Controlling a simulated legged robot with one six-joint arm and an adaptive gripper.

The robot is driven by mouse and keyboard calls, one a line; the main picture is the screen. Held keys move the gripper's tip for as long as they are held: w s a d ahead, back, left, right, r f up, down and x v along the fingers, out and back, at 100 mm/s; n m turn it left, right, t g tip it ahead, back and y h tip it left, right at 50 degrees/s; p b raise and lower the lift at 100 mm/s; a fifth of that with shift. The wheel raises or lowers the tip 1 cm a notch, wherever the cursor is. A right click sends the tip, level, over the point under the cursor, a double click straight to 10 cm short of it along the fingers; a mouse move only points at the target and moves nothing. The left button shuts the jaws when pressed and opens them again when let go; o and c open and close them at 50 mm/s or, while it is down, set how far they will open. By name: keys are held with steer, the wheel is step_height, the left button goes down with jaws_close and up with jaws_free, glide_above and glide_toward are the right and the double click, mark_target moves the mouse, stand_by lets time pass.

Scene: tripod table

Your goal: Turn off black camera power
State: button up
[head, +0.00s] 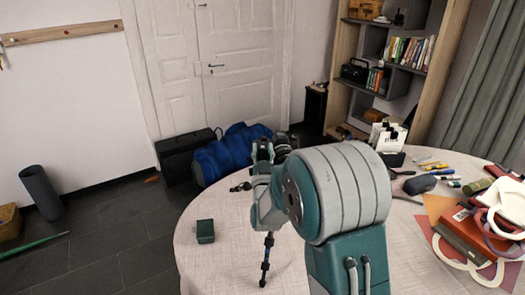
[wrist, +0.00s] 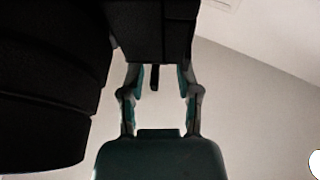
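The black camera (wrist: 152,28) fills the top and left of the wrist view, very close and dark. Its power switch cannot be made out. My gripper (wrist: 162,80) points up at the camera's underside, with its two fingers apart. A small black piece hangs between the fingers, with a gap on either side. In the head view my gripper (head: 263,150) is above the table, and my arm hides most of the camera. The tripod (head: 266,262) stands on the table below it, with a handle sticking out to the left.
The round table (head: 225,265) has a pale cloth. A small green box (head: 205,231) sits near its left edge. Markers, a dark mouse-like object (head: 419,184), a red book (head: 468,236) and white rings crowd the right side. A blue bag (head: 225,155) lies on the floor behind.

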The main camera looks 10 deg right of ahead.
steer(key=v, duration=1.2)
